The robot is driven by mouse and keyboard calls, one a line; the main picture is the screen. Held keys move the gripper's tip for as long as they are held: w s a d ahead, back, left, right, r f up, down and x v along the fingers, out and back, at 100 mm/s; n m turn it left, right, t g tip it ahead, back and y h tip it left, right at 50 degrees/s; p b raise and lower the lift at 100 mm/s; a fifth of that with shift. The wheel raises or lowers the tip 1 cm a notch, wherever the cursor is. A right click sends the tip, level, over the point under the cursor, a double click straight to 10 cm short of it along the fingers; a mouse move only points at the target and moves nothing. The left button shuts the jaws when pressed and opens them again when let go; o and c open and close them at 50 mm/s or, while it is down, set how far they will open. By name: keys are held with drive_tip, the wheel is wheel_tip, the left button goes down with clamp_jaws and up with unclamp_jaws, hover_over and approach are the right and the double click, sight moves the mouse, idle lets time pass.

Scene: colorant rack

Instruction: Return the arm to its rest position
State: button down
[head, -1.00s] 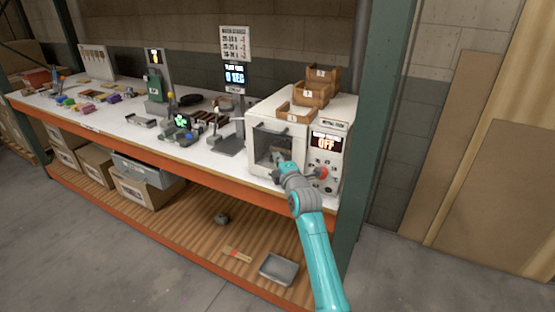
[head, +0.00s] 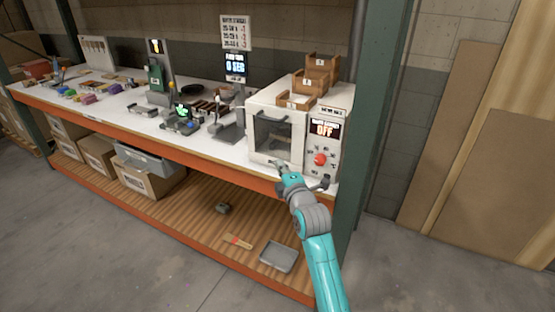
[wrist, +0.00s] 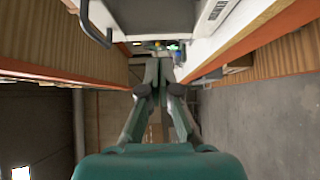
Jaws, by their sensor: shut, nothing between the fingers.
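My teal arm rises from the bottom right in the head view. My gripper (head: 277,167) is in front of the white oven (head: 275,138), near the bench's front edge and just below the oven door. In the wrist view my gripper (wrist: 159,66) has its two fingers together, with nothing between them. The oven's dark window faces me and its display (head: 324,129) reads OFF. A red knob (head: 320,159) sits below the display. A dark door handle (wrist: 93,26) shows at the top left of the wrist view.
The orange-edged white bench (head: 110,117) runs left with several tools on it. Wooden bins (head: 317,75) are stacked on the oven. A green post (head: 375,120) stands right of it. A grey tray (head: 279,256) lies on the lower shelf. The floor is clear on the right.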

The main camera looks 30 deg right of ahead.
drive_tip(key=shift+s, duration=0.5)
drive_tip(key=s+a+f+m, duration=0.3)
drive_tip(key=s+f, duration=0.3)
drive_tip(key=s, duration=0.3)
drive_tip(key=s+a+f+m+g+y, duration=0.1)
drive_tip(key=s+a+f+m, duration=0.15)
drive_tip(key=s+f, duration=0.6)
drive_tip(key=s+a+f+m, duration=0.3)
drive_tip(key=s+a+f, duration=0.15)
drive_tip(key=s, duration=0.65)
drive_tip(key=s+a+r+m, duration=0.1)
drive_tip(key=s+m, duration=0.1)
drive_tip(key=s, duration=0.7)
drive_tip(key=s+a+r+m+g+y, duration=0.1)
drive_tip(key=s+r+m, duration=0.1)
drive_tip(key=s, duration=0.8)
drive_tip(key=s+a+r+m+g, duration=0.1)
drive_tip(key=s+a+r+m, duration=0.1)
drive_tip(key=s, duration=0.7)
drive_tip(key=shift+s+m+y, duration=0.15)
drive_tip(key=shift+m+y, duration=0.25)
drive_tip(key=shift+m, duration=0.45)
drive_tip(key=shift+r, duration=0.1)
